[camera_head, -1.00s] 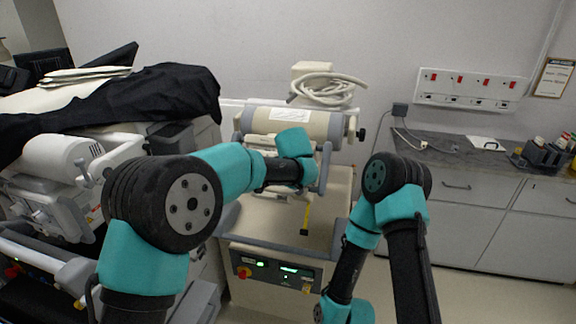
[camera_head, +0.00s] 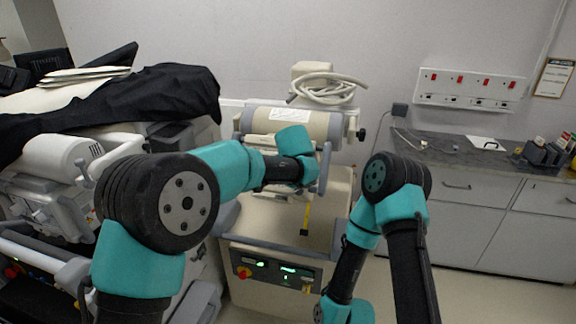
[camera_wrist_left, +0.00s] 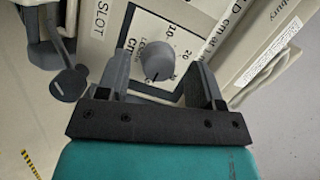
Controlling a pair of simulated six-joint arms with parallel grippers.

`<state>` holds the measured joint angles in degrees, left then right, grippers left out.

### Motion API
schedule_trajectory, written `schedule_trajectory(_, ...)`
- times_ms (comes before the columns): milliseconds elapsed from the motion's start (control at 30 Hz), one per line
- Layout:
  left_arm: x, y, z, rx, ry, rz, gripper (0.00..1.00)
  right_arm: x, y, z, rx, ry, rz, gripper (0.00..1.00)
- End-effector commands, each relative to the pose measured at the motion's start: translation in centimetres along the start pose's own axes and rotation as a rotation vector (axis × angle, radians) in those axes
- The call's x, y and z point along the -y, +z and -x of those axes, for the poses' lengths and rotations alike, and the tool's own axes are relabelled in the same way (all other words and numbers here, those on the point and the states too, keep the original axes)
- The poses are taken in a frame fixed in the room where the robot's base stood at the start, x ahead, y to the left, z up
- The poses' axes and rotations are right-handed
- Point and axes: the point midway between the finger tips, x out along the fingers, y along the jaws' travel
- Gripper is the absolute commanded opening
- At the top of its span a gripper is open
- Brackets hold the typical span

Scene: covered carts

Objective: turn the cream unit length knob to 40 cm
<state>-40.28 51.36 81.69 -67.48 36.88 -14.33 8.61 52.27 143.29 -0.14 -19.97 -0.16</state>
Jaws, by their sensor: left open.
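The grey round length knob (camera_wrist_left: 157,62) shows in the left wrist view on a white panel printed with "LENGTH CM". The marks 10 and 20 are readable beside it; a 40 mark is not readable, and I cannot tell which mark the knob points to. My left gripper (camera_wrist_left: 164,66) is open, with one finger on each side of the knob; I cannot tell whether they touch it. In the head view the cream unit (camera_head: 316,124) has a wide cylinder, and my left arm hides the knob. My right arm shows, but its gripper is out of view.
A coiled hose (camera_head: 327,88) lies on top behind. A cart under black cloth (camera_head: 150,98) is at left. A counter with grey cabinets (camera_head: 470,205) is at right, with bare floor before it.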

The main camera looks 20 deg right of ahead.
Motion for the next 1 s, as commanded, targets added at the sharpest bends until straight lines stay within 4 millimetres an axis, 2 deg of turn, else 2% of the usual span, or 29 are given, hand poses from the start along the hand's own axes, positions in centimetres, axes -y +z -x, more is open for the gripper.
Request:
schedule_trajectory(700, 0.0, 0.0, 13.1, -0.001, -0.002, -0.001, 0.60, 0.0, 0.0, 0.0, 0.000, 0.000, 0.000, 0.64)
schedule_trajectory(800, 0.0, -0.1, 14.6, -0.002, -0.001, -0.001, 0.60, 0.0, 0.0, 0.0, 0.000, 0.000, 0.000, 0.64)
schedule_trajectory(1000, -0.1, 0.0, 16.2, -0.001, 0.000, -0.002, 0.60, 0.0, 0.0, 0.0, 0.000, 0.000, 0.000, 0.64)
